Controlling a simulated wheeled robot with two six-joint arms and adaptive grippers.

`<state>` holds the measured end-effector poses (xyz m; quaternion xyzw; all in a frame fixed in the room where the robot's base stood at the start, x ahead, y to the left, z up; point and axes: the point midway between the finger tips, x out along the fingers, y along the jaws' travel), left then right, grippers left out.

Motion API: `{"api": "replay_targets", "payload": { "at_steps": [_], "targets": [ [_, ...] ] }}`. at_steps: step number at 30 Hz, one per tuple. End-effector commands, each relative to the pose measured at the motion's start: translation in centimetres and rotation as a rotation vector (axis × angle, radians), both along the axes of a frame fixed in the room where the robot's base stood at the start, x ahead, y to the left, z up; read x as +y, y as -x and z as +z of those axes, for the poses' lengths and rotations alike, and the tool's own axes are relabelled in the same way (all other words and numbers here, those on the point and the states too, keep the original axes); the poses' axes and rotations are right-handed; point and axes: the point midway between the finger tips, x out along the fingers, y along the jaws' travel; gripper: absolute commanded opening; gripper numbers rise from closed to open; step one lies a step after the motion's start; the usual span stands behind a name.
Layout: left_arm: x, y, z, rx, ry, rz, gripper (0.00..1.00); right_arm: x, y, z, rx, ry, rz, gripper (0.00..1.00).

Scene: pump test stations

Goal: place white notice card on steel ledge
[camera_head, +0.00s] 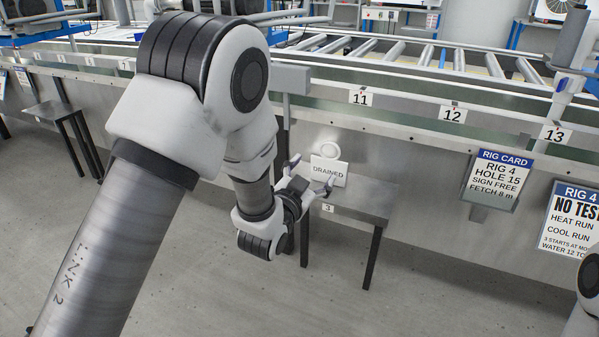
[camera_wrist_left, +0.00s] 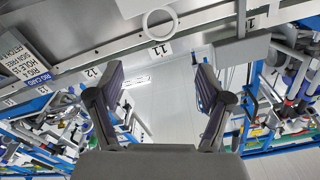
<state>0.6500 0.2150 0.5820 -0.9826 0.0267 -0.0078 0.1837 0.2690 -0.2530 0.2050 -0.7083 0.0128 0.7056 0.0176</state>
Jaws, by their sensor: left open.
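I cannot tell whether a finger touches the card. In the left wrist view, the open fingers (camera_wrist_left: 158,85) have nothing between them, and the card's ring shows at the top edge. My right gripper is out of view.
A rig card (camera_head: 496,178) and a larger notice (camera_head: 574,222) hang on the wall to the right. A roller conveyor (camera_head: 430,52) runs above, over a rail with number labels. Another ledge (camera_head: 55,110) stands far left. The floor in front is clear.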

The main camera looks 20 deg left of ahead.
Motion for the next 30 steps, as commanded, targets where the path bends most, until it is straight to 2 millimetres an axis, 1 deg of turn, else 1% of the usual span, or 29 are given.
{"api": "replay_targets", "payload": {
  "at_steps": [5,7,8,10,11,12,14,15,17,18,19,20,21,24,25,27,30],
  "targets": [
    [0.0,0.0,-0.1,0.002,0.0,0.0,0.78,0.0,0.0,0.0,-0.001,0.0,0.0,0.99],
    [0.1,0.2,-1.1,0.029,0.005,0.003,0.78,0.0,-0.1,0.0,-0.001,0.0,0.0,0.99],
    [0.2,0.4,-2.2,0.056,0.011,0.005,0.78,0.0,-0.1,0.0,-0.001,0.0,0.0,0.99],
    [0.7,1.6,-6.2,0.168,0.035,0.018,0.78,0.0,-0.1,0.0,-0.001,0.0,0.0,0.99],
    [1.0,2.4,-8.6,0.234,0.048,0.026,0.78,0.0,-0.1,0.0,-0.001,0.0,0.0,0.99],
    [1.4,4.0,-12.3,0.342,0.07,0.041,0.78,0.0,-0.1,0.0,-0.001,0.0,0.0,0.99],
    [2.0,7.4,-18.3,0.528,0.11,0.072,0.78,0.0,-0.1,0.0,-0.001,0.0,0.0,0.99],
    [2.4,10.4,-22.2,0.661,0.136,0.098,0.78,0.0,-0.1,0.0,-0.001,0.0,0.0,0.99],
    [3.0,15.7,-27.5,0.864,0.177,0.143,0.78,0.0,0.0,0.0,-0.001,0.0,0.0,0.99],
    [3.2,19.4,-30.4,0.994,0.201,0.176,0.78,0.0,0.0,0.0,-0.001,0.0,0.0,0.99],
    [3.4,22.3,-32.3,1.088,0.217,0.201,0.78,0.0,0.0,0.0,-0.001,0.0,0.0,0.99],
    [3.5,25.1,-33.7,1.174,0.234,0.228,0.78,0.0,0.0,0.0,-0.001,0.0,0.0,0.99],
    [3.7,28.6,-35.3,1.281,0.249,0.26,0.78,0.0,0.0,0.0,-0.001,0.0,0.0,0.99],
    [3.8,35.1,-37.2,1.471,0.278,0.327,0.78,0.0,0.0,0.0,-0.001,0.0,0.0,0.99],
    [3.8,36.3,-37.5,1.507,0.282,0.34,0.78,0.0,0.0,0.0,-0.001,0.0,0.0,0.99],
    [3.8,38.0,-37.7,1.556,0.288,0.359,0.78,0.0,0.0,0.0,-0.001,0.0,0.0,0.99],
    [3.8,38.3,-37.8,1.568,0.29,0.364,0.78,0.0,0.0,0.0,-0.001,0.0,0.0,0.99]
  ]
}}
